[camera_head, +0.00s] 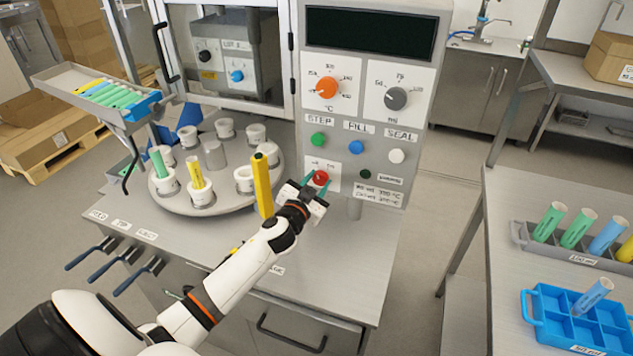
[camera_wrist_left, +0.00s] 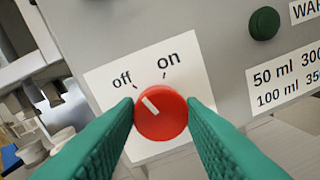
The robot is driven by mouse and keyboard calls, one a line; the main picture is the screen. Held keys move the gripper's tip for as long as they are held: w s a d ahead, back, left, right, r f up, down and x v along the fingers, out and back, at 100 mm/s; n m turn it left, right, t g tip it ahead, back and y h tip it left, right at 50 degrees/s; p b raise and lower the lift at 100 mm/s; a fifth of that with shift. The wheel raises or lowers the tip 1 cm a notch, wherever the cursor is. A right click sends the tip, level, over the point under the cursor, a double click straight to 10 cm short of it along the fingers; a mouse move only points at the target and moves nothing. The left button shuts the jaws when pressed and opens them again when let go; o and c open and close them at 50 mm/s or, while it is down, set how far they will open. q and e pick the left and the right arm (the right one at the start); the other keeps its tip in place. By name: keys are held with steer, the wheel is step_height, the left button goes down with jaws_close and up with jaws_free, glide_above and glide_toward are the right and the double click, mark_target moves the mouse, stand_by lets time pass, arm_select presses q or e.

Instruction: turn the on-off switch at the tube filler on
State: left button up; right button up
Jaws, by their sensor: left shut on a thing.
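The on-off switch (camera_head: 320,178) is a round red knob on a white plate, low on the front of the tube filler (camera_head: 365,80). In the left wrist view the red knob (camera_wrist_left: 161,114) has a white mark that points up and left, toward the word "off"; "on" is printed to the upper right. My left gripper (camera_head: 317,181) is at the knob, with one green finger on each side of it. In the left wrist view the left gripper (camera_wrist_left: 163,118) is shut on the knob. My right gripper is not in view.
A yellow post (camera_head: 262,185) stands just left of my left gripper. A turntable (camera_head: 222,195) with white cups and a few tubes is further left. Green, blue and white buttons (camera_head: 356,147) sit above the knob. A side table (camera_head: 500,230) with tube racks is at right.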

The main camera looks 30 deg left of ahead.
arm_select(q)
steer(key=m+p, duration=0.1)
steer(key=m, duration=0.3)
steer(key=shift+d+r, duration=0.1)
steer(key=m+p, duration=0.1)
steer(key=m, duration=0.4)
steer(key=shift+g, duration=0.4)
steer(key=o, duration=1)
steer(key=shift+s+d+r+b, duration=0.1)
steer(key=shift+s+d+b, duration=0.3)
steer(key=shift+s, duration=1.55)
steer(key=shift+s+d+r+b, duration=0.1)
steer(key=shift+s+d+b, duration=0.3)
steer(key=shift+s, duration=1.55)
steer(key=shift+s+d+r+b, duration=0.1)
steer(key=shift+s+d+b, duration=0.3)
steer(key=shift+s, duration=1.55)
steer(key=shift+y, duration=0.4)
